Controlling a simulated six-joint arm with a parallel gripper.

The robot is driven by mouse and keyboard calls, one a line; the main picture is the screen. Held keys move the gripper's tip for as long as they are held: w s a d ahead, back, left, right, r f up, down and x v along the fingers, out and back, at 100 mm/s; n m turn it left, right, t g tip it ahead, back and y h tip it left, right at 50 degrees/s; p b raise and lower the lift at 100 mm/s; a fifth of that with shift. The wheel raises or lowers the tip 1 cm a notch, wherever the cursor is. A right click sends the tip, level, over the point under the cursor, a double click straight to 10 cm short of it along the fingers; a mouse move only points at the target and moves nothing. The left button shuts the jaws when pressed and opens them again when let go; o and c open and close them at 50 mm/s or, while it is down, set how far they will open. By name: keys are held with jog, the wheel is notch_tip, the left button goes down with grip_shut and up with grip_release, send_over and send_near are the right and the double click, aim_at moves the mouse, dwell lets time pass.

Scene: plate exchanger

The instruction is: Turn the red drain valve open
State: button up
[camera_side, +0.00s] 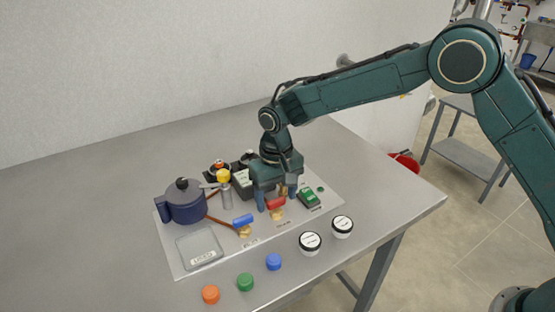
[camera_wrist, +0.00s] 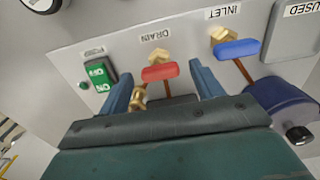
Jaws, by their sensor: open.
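The red drain valve handle (camera_side: 276,203) sits on a brass body on the panel. In the wrist view the red handle (camera_wrist: 160,72) lies crosswise by the DRAIN label (camera_wrist: 154,37), with its brass fitting (camera_wrist: 157,57) showing. My gripper (camera_side: 275,195) points down over the panel, close to the valve. Its jaws are open, and in the wrist view the blue fingers appear on either side of the red handle with gaps at both ends. I cannot tell whether the fingertips are level with the handle.
A blue inlet valve handle (camera_side: 243,221) is beside the drain valve. A green power switch (camera_side: 309,197) is on the other side. A dark blue pot (camera_side: 181,202) and a clear USED tray (camera_side: 200,246) stand on the panel's left. Round caps (camera_side: 246,282) and two white-topped jars (camera_side: 310,242) are in front.

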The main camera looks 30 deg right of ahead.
jog(key=c, duration=1)
